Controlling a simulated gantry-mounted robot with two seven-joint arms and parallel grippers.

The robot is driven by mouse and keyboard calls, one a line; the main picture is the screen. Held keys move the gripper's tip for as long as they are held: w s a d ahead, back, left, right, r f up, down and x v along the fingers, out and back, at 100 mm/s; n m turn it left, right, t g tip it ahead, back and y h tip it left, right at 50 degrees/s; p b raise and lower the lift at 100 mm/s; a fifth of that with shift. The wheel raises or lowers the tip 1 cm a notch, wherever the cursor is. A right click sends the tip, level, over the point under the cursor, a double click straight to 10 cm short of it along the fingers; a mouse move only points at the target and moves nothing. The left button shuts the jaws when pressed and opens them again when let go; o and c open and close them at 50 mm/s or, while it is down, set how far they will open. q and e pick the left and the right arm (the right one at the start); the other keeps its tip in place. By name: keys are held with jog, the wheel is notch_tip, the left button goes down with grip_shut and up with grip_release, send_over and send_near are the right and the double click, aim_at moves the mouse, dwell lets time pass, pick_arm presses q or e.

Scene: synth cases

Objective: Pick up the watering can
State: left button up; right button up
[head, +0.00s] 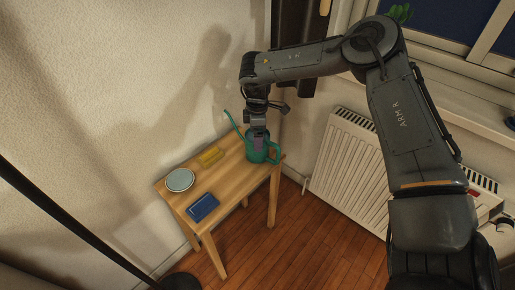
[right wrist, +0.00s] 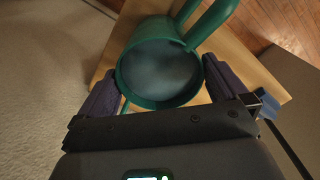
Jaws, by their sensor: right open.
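The green watering can (head: 262,153) stands on the far right end of a small wooden table (head: 225,172), its thin spout pointing up to the left and its handle on the right. My right gripper (head: 257,143) comes down over it from above. In the right wrist view my right gripper (right wrist: 160,92) is open, with one purple finger on either side of the round rim of the watering can (right wrist: 128,70). Whether the fingers touch the can is hard to tell. My left gripper is not in view.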

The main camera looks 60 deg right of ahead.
notch_tip(320, 180, down, 5)
jog(key=shift+b, duration=1)
jog(key=shift+c, duration=0.2)
jog(key=shift+r, duration=0.1)
jog(key=c, duration=1.1)
jog(key=shift+r, duration=0.15)
